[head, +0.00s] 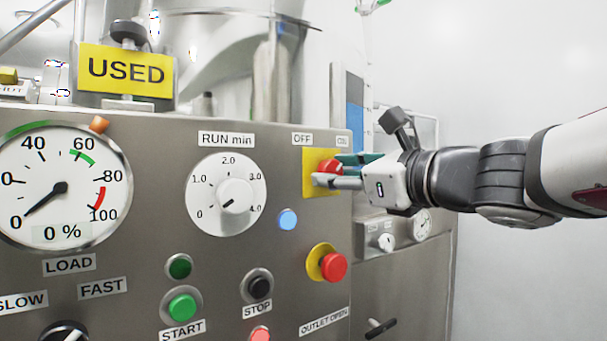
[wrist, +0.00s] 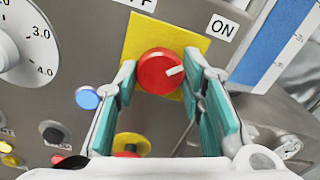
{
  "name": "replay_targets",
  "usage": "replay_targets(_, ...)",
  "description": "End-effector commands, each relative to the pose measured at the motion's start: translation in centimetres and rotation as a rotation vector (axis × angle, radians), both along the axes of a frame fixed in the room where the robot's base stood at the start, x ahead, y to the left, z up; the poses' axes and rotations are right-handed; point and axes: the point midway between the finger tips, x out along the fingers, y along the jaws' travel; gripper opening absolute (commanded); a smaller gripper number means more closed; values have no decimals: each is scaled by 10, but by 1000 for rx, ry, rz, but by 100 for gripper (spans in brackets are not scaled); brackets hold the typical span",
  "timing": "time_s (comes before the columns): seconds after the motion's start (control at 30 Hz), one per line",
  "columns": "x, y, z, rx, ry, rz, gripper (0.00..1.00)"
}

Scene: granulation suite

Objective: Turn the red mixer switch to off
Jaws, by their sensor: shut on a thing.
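The red mixer switch (head: 329,168) sits on a yellow plate (head: 308,160) at the upper right of the steel panel, below the OFF label and a partly hidden label to its right. In the wrist view the switch (wrist: 158,71) is a round red knob, and its white pointer mark lies toward the upper right, on the side of the ON label (wrist: 221,27). My gripper (head: 335,172) reaches in from the right. Its fingers are shut on the knob, one on each side, with teal pads showing in the wrist view.
A red emergency button on a yellow ring (head: 333,266) is below the switch. A blue button (head: 288,219) and the RUN min dial (head: 227,195) are to the left. The load gauge (head: 60,188) is at the far left. The wall side to the right looks open.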

Motion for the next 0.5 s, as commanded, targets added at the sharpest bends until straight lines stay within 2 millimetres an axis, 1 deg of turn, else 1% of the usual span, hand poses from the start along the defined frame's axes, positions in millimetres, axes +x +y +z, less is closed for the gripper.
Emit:
replay_targets(0.27, 0, 0, -1, -40, -29, 2, 8)
replay_targets(0.5, 1, 1, -3, -167, -116, 3, 8)
